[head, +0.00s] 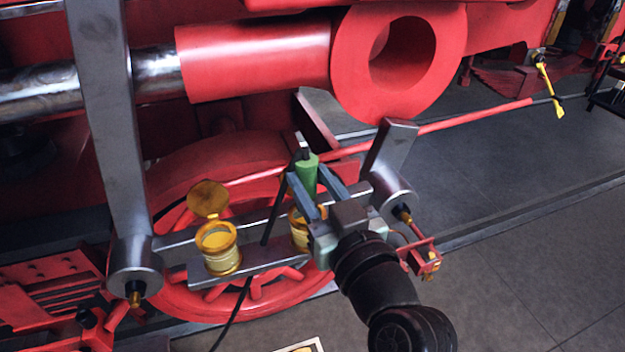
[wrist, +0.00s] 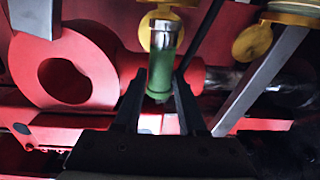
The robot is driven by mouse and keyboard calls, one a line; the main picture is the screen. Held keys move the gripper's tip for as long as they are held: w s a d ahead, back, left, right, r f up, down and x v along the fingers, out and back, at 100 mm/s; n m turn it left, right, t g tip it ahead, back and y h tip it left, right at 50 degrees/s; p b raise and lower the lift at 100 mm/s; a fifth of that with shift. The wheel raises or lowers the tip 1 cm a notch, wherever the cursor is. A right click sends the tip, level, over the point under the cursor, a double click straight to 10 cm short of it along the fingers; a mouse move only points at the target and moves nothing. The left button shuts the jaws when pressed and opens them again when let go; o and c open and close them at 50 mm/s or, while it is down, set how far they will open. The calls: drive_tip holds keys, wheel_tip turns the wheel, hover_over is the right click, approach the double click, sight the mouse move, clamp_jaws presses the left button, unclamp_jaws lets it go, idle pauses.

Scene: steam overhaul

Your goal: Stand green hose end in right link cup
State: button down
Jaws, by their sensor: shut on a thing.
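The green hose end (head: 308,170) stands roughly upright between the two fingers of my gripper (head: 306,186), which is shut on it. In the wrist view the green body (wrist: 157,72) lies between the fingertips (wrist: 159,85), with its bright metal tip (wrist: 166,36) away from my palm. The right link cup (head: 298,233) is brass-yellow and lies below the hose end, partly hidden by my gripper. The tip overlaps a yellow disc (wrist: 147,35), seemingly that cup's lid. I cannot tell whether the tip touches the cup.
The left cup (head: 221,256) stands open on the grey link bar, its lid (head: 208,199) raised. A thin black hose (head: 269,220) hangs left of my gripper. A grey arm (head: 390,150) stands close on the right. A large red ring (head: 440,55) is above.

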drive_tip(key=shift+f, duration=0.25)
drive_tip(key=shift+f+b, duration=2.15)
drive_tip(key=shift+b, duration=0.25)
drive_tip(key=shift+c, duration=2)
unclamp_jaws()
drive_tip(key=shift+f, duration=0.1)
